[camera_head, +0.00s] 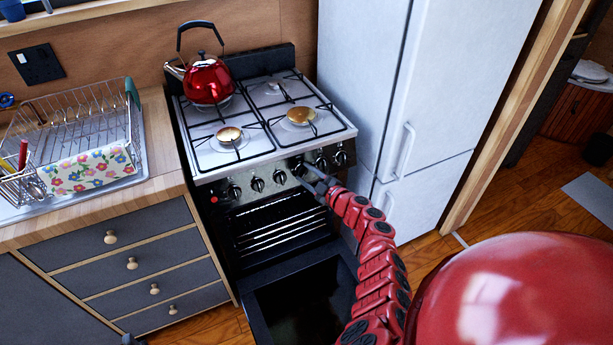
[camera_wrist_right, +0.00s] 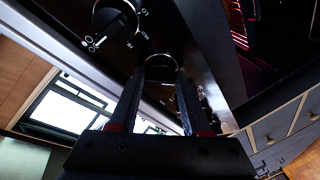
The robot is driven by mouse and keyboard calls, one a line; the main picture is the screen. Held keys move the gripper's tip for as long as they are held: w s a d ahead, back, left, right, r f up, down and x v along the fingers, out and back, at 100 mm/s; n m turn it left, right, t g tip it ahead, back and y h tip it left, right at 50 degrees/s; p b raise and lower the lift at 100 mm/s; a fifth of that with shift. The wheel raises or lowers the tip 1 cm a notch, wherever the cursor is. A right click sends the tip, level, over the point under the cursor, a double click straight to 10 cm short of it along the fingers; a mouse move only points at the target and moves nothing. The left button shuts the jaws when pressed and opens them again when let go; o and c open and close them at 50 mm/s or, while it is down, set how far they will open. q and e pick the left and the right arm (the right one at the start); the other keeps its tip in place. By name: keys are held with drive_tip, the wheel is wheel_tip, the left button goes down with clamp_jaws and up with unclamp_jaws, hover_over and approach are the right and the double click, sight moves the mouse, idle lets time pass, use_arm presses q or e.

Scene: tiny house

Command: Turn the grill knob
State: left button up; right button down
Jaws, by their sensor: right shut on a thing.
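The stove (camera_head: 228,163) has a row of black knobs along its front panel. My right gripper (camera_head: 305,177) reaches up from the lower right to this row. It is shut on the grill knob (camera_wrist_right: 158,66), which shows between the two fingertips in the right wrist view. The gripper hides most of that knob in the head view. A neighbouring knob (camera_wrist_right: 116,18) with white markings around it is beside the fingers in the wrist view. Other knobs (camera_head: 257,184) are to the left and right of the gripper in the head view.
The oven door (camera_head: 300,305) hangs open below the knobs, close to my right arm. A red kettle (camera_head: 207,80) stands on the back left burner. A dish rack (camera_head: 95,115) is on the counter at left, above drawers. A white fridge (camera_head: 365,60) stands at right.

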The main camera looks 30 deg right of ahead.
idle(0.5)
drive_tip(key=shift+c, duration=1.8)
unclamp_jaws()
drive_tip(key=v, duration=1.7)
drive_tip(key=shift+s+d, duration=0.2)
drive_tip(key=shift+a, duration=0.1)
